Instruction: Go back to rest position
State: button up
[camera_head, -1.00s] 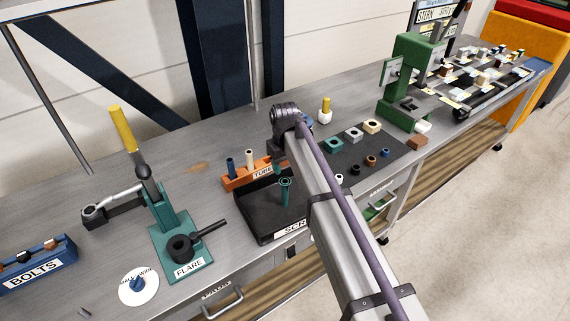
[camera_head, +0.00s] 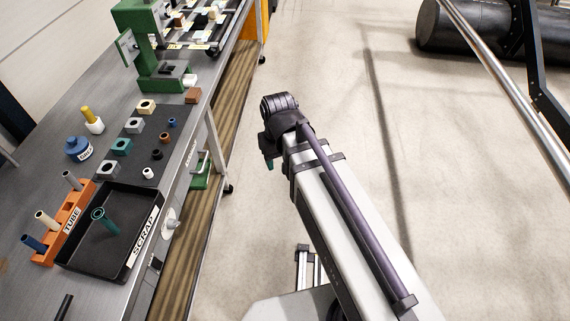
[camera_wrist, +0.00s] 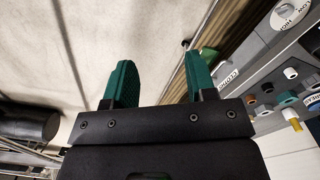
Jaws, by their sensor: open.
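My gripper shows in the wrist view (camera_wrist: 160,85) with its two green fingers apart and nothing between them. In the head view the end of my arm hangs over the open floor, to the right of the bench (camera_head: 50,140). Only a small green fingertip (camera_head: 269,163) shows there below the wrist. A teal flared tube (camera_head: 107,221) stands in the black scrap tray (camera_head: 85,260) on the bench, apart from my gripper.
An orange tube rack (camera_head: 72,215) stands beside the tray. A green press (camera_head: 155,60) stands farther back. A large dark cylinder (camera_head: 475,30) lies at the upper right. The floor (camera_head: 320,60) between is clear.

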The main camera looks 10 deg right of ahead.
jog(key=s+d+m, duration=0.1)
jog(key=s+d, duration=0.3)
jog(key=d, duration=0.1)
jog(key=shift+d+m, duration=0.3)
jog(key=shift+m, duration=0.1)
jog(key=shift+s+f, duration=0.1)
jog(key=shift+f, duration=0.05)
notch_tip(320, 180, down, 6)
jog(key=b, duration=0.6)
jog(key=shift+o, duration=0.4)
dwell(0.4)
